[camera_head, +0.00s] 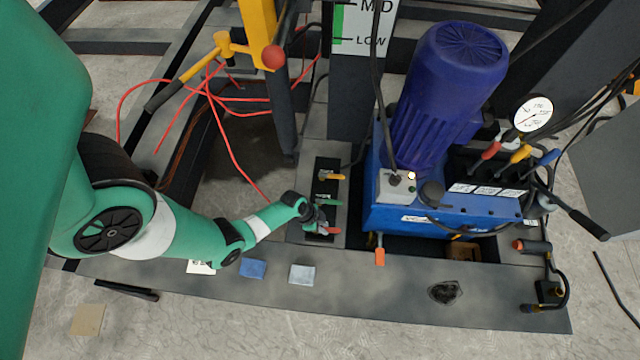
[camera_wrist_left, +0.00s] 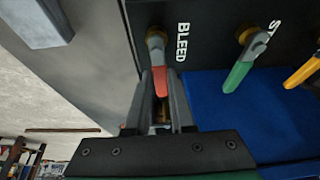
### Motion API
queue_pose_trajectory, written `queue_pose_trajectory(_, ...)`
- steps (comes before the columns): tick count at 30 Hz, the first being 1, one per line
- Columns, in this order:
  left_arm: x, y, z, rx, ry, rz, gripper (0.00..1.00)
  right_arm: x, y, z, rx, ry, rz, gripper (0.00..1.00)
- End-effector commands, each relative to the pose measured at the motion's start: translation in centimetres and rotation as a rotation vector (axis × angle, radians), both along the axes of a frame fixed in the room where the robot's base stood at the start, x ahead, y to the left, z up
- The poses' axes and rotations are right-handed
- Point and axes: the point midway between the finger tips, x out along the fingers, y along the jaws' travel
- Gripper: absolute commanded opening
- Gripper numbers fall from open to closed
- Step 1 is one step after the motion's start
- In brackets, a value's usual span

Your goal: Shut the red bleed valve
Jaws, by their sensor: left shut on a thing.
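The red bleed valve lever (camera_wrist_left: 159,82) hangs from a brass fitting (camera_wrist_left: 156,42) beside the word BLEED in the left wrist view. My left gripper (camera_wrist_left: 161,84) is shut on this lever, with one finger on each side of it. In the head view the red lever (camera_head: 331,231) is the nearest of three on a black panel, and my left gripper (camera_head: 317,222) is at it, partly covering it. My right gripper is not in view.
A green lever (camera_wrist_left: 238,76) and a yellow lever (camera_wrist_left: 301,73) sit beside the red one. A blue pump unit (camera_head: 452,95) with a gauge (camera_head: 533,114) stands to the right. Red hoses (camera_head: 222,130) and a yellow post (camera_head: 258,35) are behind my left arm.

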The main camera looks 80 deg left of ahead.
Motion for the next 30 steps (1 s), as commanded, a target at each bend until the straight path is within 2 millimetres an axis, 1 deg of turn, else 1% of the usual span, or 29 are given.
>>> queue_pose_trajectory(6,0.37,-0.45,-0.06,0.0,0.001,-0.055,0.0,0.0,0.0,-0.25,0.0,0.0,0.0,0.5)
queue_pose_trajectory(18,0.41,-0.54,-0.04,0.0,0.001,-0.065,0.0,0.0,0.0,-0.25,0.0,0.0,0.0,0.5)
queue_pose_trajectory(19,0.41,-0.54,-0.04,0.001,0.001,-0.065,0.23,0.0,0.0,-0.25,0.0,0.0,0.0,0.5)
queue_pose_trajectory(24,0.42,-0.53,-0.03,0.001,0.001,-0.064,0.53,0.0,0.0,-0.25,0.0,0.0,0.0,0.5)
queue_pose_trajectory(30,0.44,-0.51,-0.02,0.0,0.001,-0.063,0.53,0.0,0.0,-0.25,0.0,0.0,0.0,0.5)
